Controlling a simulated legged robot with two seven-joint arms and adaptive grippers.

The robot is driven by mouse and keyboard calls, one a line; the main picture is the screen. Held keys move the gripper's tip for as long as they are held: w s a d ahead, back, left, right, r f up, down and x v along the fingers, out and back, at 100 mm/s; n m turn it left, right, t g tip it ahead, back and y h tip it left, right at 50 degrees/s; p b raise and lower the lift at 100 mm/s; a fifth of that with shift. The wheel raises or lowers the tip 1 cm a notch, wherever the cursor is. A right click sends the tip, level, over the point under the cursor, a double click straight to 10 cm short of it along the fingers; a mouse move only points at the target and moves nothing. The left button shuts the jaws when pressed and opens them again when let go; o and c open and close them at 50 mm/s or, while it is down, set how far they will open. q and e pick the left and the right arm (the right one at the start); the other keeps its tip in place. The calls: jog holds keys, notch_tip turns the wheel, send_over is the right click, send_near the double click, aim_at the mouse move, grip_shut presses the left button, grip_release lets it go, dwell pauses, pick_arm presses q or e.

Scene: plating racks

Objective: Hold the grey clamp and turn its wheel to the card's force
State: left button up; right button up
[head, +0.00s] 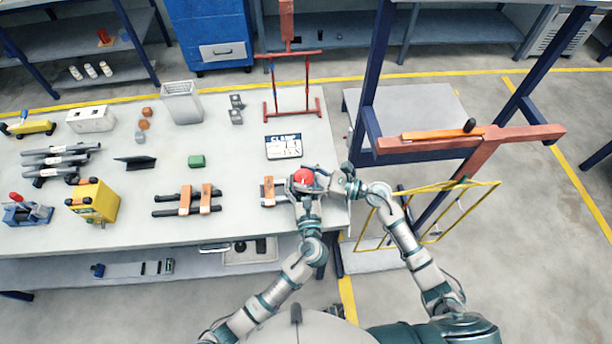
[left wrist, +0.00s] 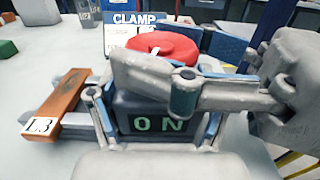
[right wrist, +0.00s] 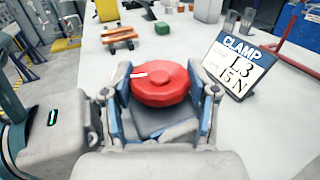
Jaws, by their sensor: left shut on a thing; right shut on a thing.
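The grey clamp lies at the table's front right edge. Its orange jaw block (left wrist: 62,108) bears a label like "L3". Its dark body (left wrist: 155,112) has a green display reading "0 N". The clamp's red wheel (head: 303,177), with a white mark, sits on top; it also shows in the right wrist view (right wrist: 160,86). My left gripper (left wrist: 158,122) is shut on the dark body. My right gripper (right wrist: 160,100) is shut on the red wheel, one finger on each side. The card (right wrist: 238,62) stands behind, reading "CLAMP", "L3", "15 N".
Another clamp with orange blocks (head: 187,200) lies to the left. A red frame (head: 292,106) is behind the card. A rack with a yellow wire frame (head: 432,215) stands at right.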

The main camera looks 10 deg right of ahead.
aim_at(306, 175)
jog(key=shift+w+f+m+t+h, duration=0.1)
jog(key=shift+m+t+h, duration=0.45)
jog(key=shift+t, duration=0.35)
jog(key=shift+w+f+m+t+h, duration=0.1)
jog(key=shift+m+t+h, duration=0.25)
jog(key=shift+m+t, duration=0.45)
jog(key=shift+d+r+t, duration=0.15)
jog(key=shift+t, duration=0.15)
jog(key=o, duration=1.2)
jog(key=shift+s, duration=0.1)
jog(key=shift+r, duration=0.1)
notch_tip(306, 175, up, 10)
jog(key=shift+f, duration=0.15)
